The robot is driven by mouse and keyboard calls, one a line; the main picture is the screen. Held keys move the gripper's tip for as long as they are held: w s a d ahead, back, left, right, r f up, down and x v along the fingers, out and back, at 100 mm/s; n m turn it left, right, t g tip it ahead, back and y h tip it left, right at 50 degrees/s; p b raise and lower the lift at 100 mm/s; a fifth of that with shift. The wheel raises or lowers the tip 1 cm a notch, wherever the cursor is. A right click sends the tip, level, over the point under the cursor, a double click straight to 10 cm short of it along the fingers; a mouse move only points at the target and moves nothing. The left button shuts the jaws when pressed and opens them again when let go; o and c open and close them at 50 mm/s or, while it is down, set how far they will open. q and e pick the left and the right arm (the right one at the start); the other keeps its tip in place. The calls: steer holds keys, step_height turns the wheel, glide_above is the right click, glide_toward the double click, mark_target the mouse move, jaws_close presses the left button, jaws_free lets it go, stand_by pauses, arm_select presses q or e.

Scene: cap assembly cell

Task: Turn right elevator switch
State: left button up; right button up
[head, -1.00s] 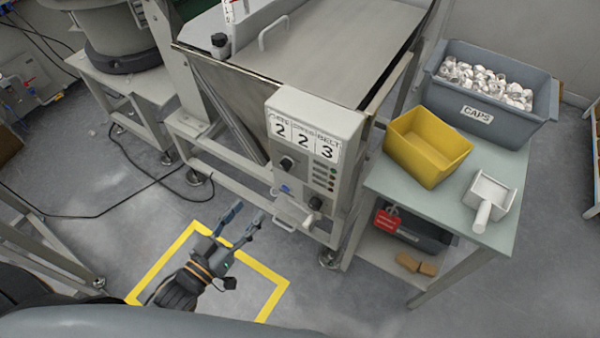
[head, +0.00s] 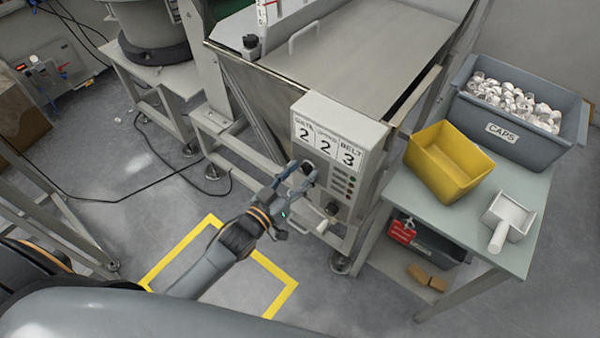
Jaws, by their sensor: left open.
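The grey control box (head: 345,125) on the machine's front carries a label plate (head: 328,148) reading 2, 2, 3, with GATE and BELT legible above. A black rotary knob (head: 308,167) sits at the upper left of its panel, partly hidden by my gripper. Another black knob (head: 331,208) is at the lower right. My left gripper (head: 301,175) is open, its fingertips at the panel close to the upper-left knob. I cannot tell whether they touch it. The blue control on the panel is hidden behind the fingers. My right gripper is not in view.
A green-topped table (head: 475,235) at right holds a yellow bin (head: 447,165), a grey crate (head: 462,112) of white caps and a white scoop (head: 506,218). A yellow floor outline (head: 268,265) and black cable (head: 120,198) lie nearby.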

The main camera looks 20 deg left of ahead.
arm_select(q)
steer(key=c, duration=1)
jaws_close()
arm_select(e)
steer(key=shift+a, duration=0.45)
